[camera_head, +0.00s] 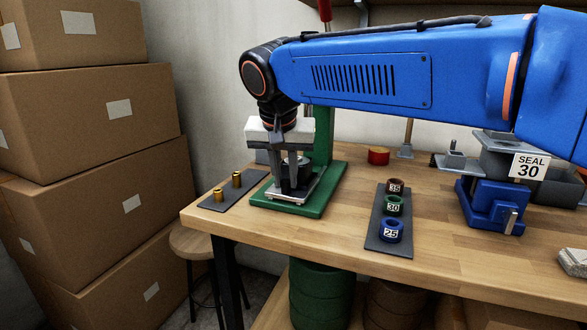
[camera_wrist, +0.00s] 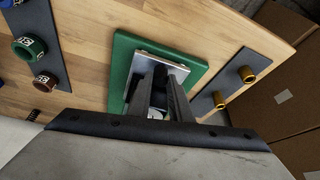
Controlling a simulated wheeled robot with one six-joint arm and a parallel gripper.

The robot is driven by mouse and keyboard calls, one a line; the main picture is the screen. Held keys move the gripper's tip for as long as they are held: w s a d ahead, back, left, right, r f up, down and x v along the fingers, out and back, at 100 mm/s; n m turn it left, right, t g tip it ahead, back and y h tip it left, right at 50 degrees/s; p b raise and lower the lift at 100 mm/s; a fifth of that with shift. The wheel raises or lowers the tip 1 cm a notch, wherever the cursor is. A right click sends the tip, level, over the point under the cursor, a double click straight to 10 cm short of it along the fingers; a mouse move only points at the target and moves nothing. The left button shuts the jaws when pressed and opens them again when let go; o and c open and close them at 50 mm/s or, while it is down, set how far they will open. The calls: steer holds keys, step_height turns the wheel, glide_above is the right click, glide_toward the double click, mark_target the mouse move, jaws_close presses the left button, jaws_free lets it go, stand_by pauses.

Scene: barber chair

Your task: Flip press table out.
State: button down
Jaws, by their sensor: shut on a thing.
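The green press (camera_head: 318,150) stands on the wooden bench, with its flat green base (camera_head: 274,206) at the bench's left end. The press table, a light metal plate (camera_head: 301,199), lies over this base. In the wrist view the plate (camera_wrist: 143,66) shows beyond my fingers. My gripper (camera_head: 293,184) points down over the plate and is shut on a dark upright part there. The fingers hide most of this part, so I cannot tell its full shape. My gripper also shows in the wrist view (camera_wrist: 168,90).
Two brass pieces (camera_head: 237,180) stand on a dark mat left of the press. Rings marked 35, 30 and 25 sit on a dark strip (camera_head: 374,233) to the right. A blue fixture (camera_head: 490,207) stands farther right. Cardboard boxes (camera_head: 90,110) are stacked at left.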

steer(key=shift+s+a, duration=0.3)
steer(key=shift+s, duration=0.55)
steer(key=c, duration=1.6)
jaws_free()
steer(key=shift+s, duration=0.1)
steer(key=v, duration=1.7)
steer(key=shift+r, duration=0.2)
steer(key=shift+s, duration=0.1)
